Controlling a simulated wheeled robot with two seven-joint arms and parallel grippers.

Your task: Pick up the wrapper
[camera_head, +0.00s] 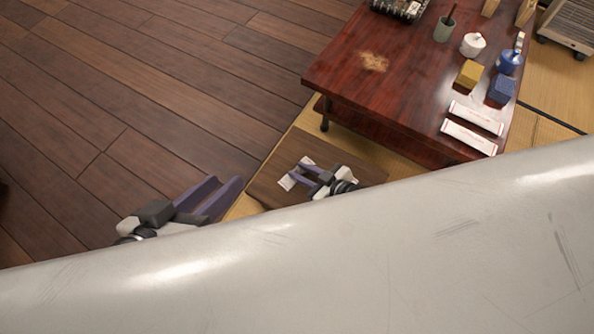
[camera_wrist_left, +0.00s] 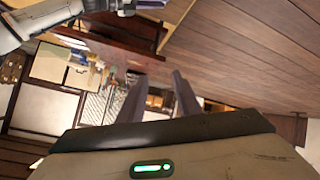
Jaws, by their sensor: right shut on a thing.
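The wrapper (camera_head: 287,183) is a small white piece with faint print, seen in the head view by the fingers of my right gripper (camera_head: 298,175). The right gripper is shut on it, over a brown wooden board, and the fingers cover part of it. I cannot tell whether the wrapper touches the board. My left gripper (camera_head: 222,192) is to the left, above the floor by the tatami edge, and is empty. In the left wrist view its two fingers (camera_wrist_left: 157,95) stand apart with a clear gap. The wrapper cannot be made out in that view.
A low red-brown table (camera_head: 400,75) stands behind, with a pale stain (camera_head: 373,62) on it. Two white paper-wrapped strips (camera_head: 476,118), a yellow block (camera_head: 469,74), a blue block (camera_head: 502,89) and a green cup (camera_head: 444,30) are on it. The plank floor (camera_head: 130,90) is clear.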

